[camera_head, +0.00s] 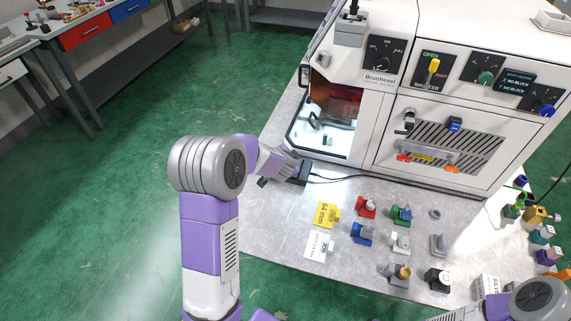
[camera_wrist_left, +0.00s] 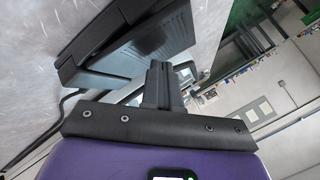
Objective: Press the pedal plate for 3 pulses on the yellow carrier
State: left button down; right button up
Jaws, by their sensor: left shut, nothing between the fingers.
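The black pedal (camera_head: 304,174) lies on the grey table at the front left of the machine, with a cable running right from it. My left gripper (camera_head: 290,169) is shut and empty, right at the pedal. In the left wrist view the shut fingers (camera_wrist_left: 158,78) overlap the ribbed pedal plate (camera_wrist_left: 172,40); I cannot tell whether they touch it. A yellow piece (camera_head: 535,215) stands among coloured parts at the right table edge; whether it is the yellow carrier is unclear. My right gripper is out of view; only its arm shows at bottom right.
The white machine (camera_head: 380,84) stands behind the pedal, with its lit chamber (camera_head: 325,138) open to view. The green floor at left is clear.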

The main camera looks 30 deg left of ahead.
pick_arm(q)
jog(key=shift+s+f+b, duration=0.1)
jog(key=shift+f+b, duration=0.35)
jog(key=shift+f, duration=0.3)
dwell(0.8)
jog(key=shift+r+p, duration=1.1)
jog(key=shift+p, duration=0.25)
jog(key=r+p, duration=0.1)
jog(key=p, duration=0.1)
jog(key=r+p, duration=0.4)
jog(key=shift+d+r, duration=0.1)
jog(key=shift+d, duration=0.2)
dwell(1.9)
